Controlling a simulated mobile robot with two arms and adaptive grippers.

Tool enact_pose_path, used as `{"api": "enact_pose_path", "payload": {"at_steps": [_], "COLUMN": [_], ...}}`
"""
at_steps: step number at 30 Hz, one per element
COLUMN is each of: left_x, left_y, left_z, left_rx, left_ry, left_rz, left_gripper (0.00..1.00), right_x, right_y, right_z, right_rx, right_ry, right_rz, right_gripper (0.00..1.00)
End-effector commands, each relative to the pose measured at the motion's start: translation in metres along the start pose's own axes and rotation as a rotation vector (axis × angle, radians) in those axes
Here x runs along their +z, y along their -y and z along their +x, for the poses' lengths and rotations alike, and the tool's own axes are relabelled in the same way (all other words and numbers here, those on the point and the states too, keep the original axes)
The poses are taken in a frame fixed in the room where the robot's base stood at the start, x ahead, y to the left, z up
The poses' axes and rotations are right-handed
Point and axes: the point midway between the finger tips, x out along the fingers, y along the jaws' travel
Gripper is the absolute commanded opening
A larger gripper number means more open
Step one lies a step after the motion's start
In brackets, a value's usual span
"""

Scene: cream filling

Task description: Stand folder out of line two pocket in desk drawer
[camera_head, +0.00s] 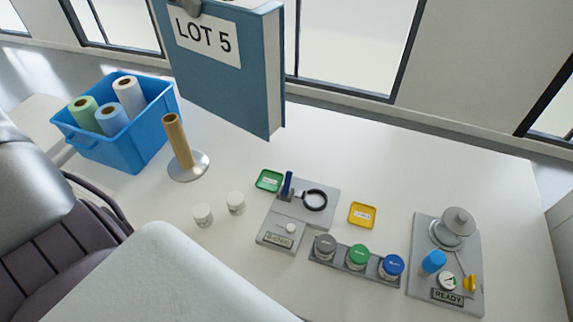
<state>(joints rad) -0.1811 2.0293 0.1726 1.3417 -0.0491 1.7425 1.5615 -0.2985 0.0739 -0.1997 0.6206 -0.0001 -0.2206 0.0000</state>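A blue folder (225,75), thick like a binder, hangs upright and slightly tilted in the air above the back of the white table. Its white label reads LOT 5, and the top of the folder is cut off by the picture's upper edge. A small dark grey part (192,7) touches the cover at the top and looks like a gripper fingertip. I cannot tell which hand it belongs to. No other part of a gripper shows. No desk drawer and no folder pocket is in view.
On the white table (330,150) stand a blue bin (150,140) with several rolls, a paper towel stand (178,145), two white jars, green and yellow trays, a grey scale plate, a rack of three lidded jars (357,257) and a READY station (445,265). The table's back right is clear.

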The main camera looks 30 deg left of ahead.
Motion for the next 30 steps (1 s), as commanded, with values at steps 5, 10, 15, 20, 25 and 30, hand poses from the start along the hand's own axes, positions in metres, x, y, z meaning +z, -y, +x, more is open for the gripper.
{"api": "enact_pose_path", "payload": {"at_steps": [5, 10, 15, 20, 25, 30], "left_x": [0.041, 0.074, 0.101, 0.123, 0.142, 0.158], "left_y": [0.008, 0.015, 0.022, 0.028, 0.034, 0.040], "left_z": [-0.013, -0.020, -0.022, -0.023, -0.022, -0.020], "left_rx": [-0.167, -0.286, -0.373, -0.439, -0.497, -0.544], "left_ry": [-0.009, -0.008, -0.005, -0.001, -0.002, -0.003], "left_rz": [-0.081, -0.145, -0.196, -0.236, -0.267, -0.293], "left_gripper": [0.00, 0.00, 0.00, 0.00, 0.00, 0.00], "right_x": [0.002, 0.006, 0.006, 0.006, 0.005, 0.004], "right_y": [-0.001, -0.003, -0.005, -0.006, -0.006, -0.006], "right_z": [-0.001, -0.002, -0.003, -0.003, -0.004, -0.004], "right_rx": [0.001, 0.003, 0.006, 0.007, 0.007, 0.007], "right_ry": [0.003, 0.008, 0.009, 0.008, 0.007, 0.005], "right_rz": [-0.001, -0.002, -0.004, -0.004, -0.004, -0.004], "right_gripper": [0.40, 0.40, 0.40, 0.40, 0.40, 0.40]}}
